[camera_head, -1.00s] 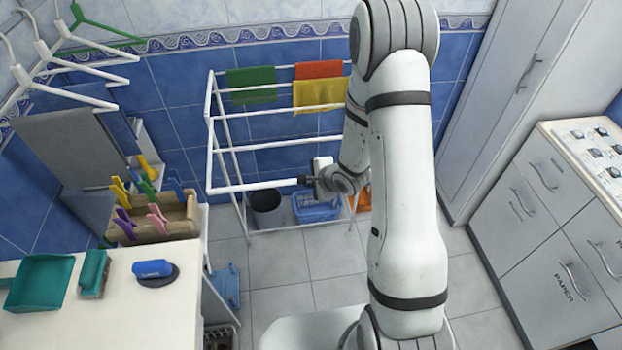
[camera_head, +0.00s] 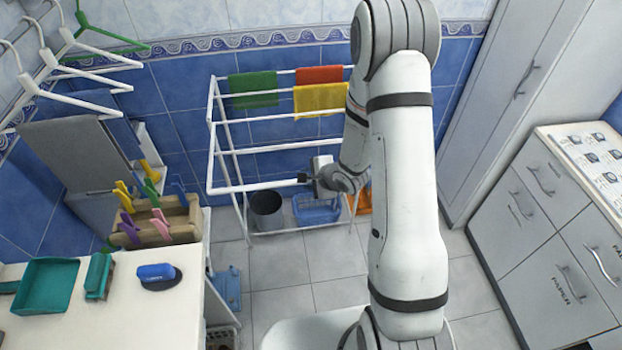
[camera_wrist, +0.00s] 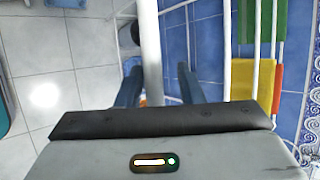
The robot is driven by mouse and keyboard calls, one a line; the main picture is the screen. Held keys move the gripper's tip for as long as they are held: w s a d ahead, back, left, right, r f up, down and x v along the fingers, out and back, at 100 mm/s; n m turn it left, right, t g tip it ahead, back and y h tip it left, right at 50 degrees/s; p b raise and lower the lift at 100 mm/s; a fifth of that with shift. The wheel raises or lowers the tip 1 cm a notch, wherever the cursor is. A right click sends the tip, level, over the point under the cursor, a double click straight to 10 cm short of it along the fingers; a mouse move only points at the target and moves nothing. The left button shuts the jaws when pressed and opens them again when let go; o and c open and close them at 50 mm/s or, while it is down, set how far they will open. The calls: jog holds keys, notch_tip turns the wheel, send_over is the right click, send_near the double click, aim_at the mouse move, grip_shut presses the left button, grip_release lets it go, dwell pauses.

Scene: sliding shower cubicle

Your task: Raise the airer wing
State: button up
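The white airer (camera_head: 265,116) stands against the blue tiled wall, with green, red and yellow cloths over its rear bars. Its near wing ends in a white outer rail (camera_head: 245,187) on the near side; its exact tilt is hard to judge. My gripper (camera_head: 303,179) is at the right part of this rail, and my arm hides the airer's right side. In the wrist view, a white bar (camera_wrist: 149,45) runs between the two dark fingers of my gripper (camera_wrist: 160,85). The fingers stand apart, with a visible gap on the bar's right side.
A dark bucket (camera_head: 267,210) and a blue basket (camera_head: 316,210) sit low under the airer. A white counter (camera_head: 110,325) with a dustpan and brushes is at left. White cabinets (camera_head: 560,230) stand at right. Grey floor tiles (camera_head: 290,265) are clear in front of the airer.

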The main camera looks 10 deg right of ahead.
jog(key=shift+o, duration=0.2)
jog(key=shift+s+f, duration=0.1)
jog(key=shift+d, duration=0.1)
jog(key=v, duration=0.7)
jog(key=shift+s+r, duration=0.2)
jog(key=shift+r, duration=0.15)
